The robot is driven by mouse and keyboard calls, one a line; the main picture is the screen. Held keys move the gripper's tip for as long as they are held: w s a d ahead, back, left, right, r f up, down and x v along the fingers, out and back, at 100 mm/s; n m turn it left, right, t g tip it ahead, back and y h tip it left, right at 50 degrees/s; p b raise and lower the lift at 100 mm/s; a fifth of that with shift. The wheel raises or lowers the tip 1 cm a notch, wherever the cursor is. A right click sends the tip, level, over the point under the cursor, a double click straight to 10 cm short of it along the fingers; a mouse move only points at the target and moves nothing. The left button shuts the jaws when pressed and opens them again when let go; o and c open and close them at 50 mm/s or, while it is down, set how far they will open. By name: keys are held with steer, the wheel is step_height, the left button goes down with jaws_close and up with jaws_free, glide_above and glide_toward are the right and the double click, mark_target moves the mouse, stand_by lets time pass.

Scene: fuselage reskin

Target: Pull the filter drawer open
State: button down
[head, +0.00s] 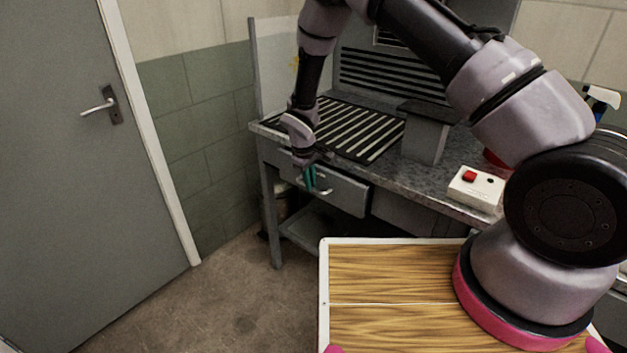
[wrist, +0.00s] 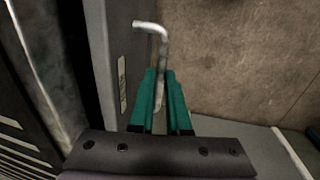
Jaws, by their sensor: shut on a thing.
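The filter drawer (head: 345,194) is a grey front under the workbench top, in the head view. In the wrist view its front (wrist: 124,50) runs along the left, with a bent metal bar handle (wrist: 151,27). My gripper (head: 311,180) reaches down in front of the drawer. In the wrist view its teal fingers (wrist: 160,86) are closed on the handle bar, one on each side. Part of the bar is hidden between the fingers. The head view shows the drawer front close to the bench frame; how far it stands out is hard to tell.
The workbench (head: 455,190) carries a slatted grille (head: 345,128) and a white box with a red button (head: 476,187). A grey door (head: 75,180) stands at the left. The floor (head: 225,300) before the drawer is clear. A wooden-topped surface (head: 390,275) lies in front of me.

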steer(key=s+a, duration=1.6)
steer(key=s, duration=0.4)
steer(key=shift+s, duration=0.15)
steer(key=c, duration=0.9)
jaws_free()
steer(key=r, duration=0.3)
steer(key=s+r, duration=0.1)
steer(key=r, duration=0.3)
steer(key=a+r, duration=0.1)
steer(key=r, duration=0.2)
steer(key=shift+s+a+r, duration=0.1)
steer(key=shift+s+r, duration=0.2)
steer(key=shift+r, duration=0.05)
